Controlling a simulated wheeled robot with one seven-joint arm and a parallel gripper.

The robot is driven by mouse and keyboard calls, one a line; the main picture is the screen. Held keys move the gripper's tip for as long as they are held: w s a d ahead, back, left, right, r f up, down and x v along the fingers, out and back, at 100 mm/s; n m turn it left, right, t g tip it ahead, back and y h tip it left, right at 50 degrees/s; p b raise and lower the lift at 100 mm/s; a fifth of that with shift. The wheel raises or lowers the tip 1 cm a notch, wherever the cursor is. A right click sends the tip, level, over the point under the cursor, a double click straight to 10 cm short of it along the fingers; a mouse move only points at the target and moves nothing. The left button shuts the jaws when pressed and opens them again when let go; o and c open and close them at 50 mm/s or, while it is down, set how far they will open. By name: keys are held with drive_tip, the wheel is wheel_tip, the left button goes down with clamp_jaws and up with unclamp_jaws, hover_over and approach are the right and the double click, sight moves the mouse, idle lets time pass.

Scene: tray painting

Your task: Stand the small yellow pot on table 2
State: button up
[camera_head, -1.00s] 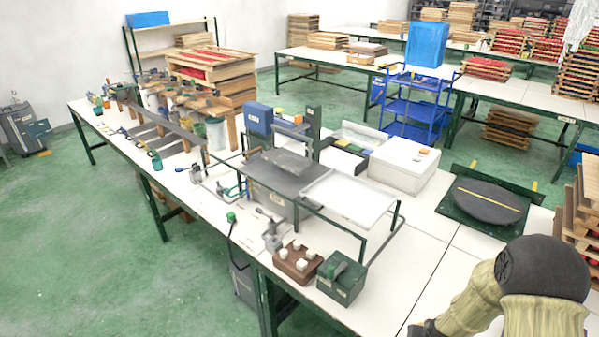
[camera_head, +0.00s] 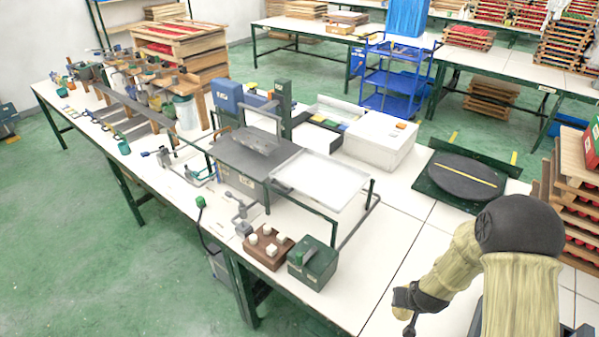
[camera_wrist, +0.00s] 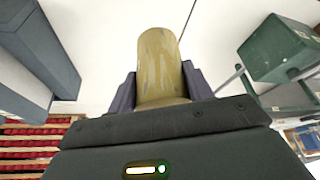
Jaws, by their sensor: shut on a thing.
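The small yellow pot (camera_wrist: 160,62) is a mottled yellow cylinder in the wrist view. My gripper (camera_wrist: 161,88) is shut on it, with one dark finger on each side. The pot's lower end is hidden behind the gripper body. In the head view my arm reaches over the near right of the long white table (camera_head: 395,240); the pot does not show clearly there. Other white tables stand behind, one at the back left (camera_head: 300,32) and one at the back right (camera_head: 500,68). No number shows to tell which is table 2.
On the near table stand a green box (camera_head: 313,265), a brown block with white knobs (camera_head: 267,248), a raised white tray (camera_head: 320,180), a white box (camera_head: 372,140) and a dark turntable (camera_head: 463,180). Stacked boards (camera_head: 570,205) stand at the right. Bare tabletop lies right of the green box.

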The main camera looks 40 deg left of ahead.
sight(402, 319)
drive_tip(key=shift+f, duration=0.15)
drive_tip(key=shift+f+p, duration=0.9)
drive_tip(key=shift+f, duration=1.9)
drive_tip(key=shift+w+f+p, duration=0.1)
drive_tip(key=shift+f+p, duration=0.65)
drive_tip(key=shift+f, duration=1.3)
drive_tip(key=shift+f, duration=0.1)
drive_tip(key=o, duration=0.3)
drive_tip(key=shift+f, duration=0.1)
drive_tip(key=o, duration=0.4)
drive_tip(key=shift+o, duration=0.2)
